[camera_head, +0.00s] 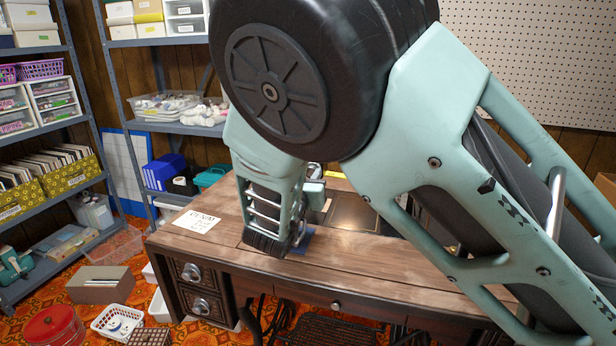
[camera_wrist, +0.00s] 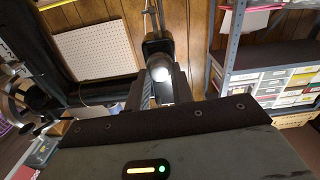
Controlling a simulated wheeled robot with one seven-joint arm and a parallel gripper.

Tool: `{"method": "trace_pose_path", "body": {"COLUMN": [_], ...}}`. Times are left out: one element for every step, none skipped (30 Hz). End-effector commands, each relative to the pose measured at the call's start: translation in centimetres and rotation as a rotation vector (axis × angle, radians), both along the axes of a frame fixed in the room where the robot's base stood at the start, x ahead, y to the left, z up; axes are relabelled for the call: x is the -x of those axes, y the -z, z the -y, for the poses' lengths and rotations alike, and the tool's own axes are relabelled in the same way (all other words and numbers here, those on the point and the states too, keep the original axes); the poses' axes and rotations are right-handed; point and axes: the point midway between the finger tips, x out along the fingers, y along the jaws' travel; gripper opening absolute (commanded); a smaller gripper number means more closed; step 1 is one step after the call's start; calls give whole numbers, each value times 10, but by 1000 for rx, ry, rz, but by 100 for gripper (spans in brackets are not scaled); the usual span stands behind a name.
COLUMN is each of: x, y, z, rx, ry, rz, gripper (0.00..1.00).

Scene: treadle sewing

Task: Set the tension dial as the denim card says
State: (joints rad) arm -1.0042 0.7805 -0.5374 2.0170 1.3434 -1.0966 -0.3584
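The denim card (camera_head: 197,221), a white paper with handwriting, lies flat on the left part of the wooden sewing table (camera_head: 200,250). Its smaller lines are too small to read. The sewing machine is mostly hidden behind my arm in the head view. A metal part with a round piece (camera_wrist: 18,98) shows at the left of the wrist view. My gripper (camera_wrist: 160,80) has its two dark fingers apart, with a gap between them. A black fitting with a bright round end (camera_wrist: 160,72) shows between or just beyond the fingertips; contact is unclear. I cannot make out the tension dial.
A small blue piece (camera_head: 300,240) lies on the table beside my arm. Shelves (camera_head: 165,127) with boxes stand behind left. A red tin (camera_head: 54,328), a white basket (camera_head: 118,321) and a box (camera_head: 100,284) are on the floor left. The table's left end is mostly clear.

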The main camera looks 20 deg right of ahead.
Motion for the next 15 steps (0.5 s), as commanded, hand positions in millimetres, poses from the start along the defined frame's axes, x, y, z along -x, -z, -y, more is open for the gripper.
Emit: {"method": "trace_pose_path", "body": {"x": [0, 0, 0, 0, 0, 0, 0, 0, 0, 0, 0, 0, 0, 0, 0], "y": [0, 0, 0, 0, 0, 0, 0, 0, 0, 1, 1, 1, 2, 2, 2], "z": [0, 0, 0, 0, 0, 0, 1, 1, 1, 0, 0, 0, 1, 1, 1], "rx": [-1, -2, -4, -7, -12, -19, -26, -33, -46, -58, -70, -90, -105, -123, -148], "ry": [0, 1, 1, 1, 1, 1, 2, 2, 2, 1, 1, 1, 1, 2, 1], "rz": [1, 1, 3, 5, 8, 13, 17, 22, 31, 39, 46, 59, 69, 82, 99], "gripper": [1, 1, 1, 1, 1, 1, 1, 1, 1, 1, 1, 1, 1, 1, 1]}}
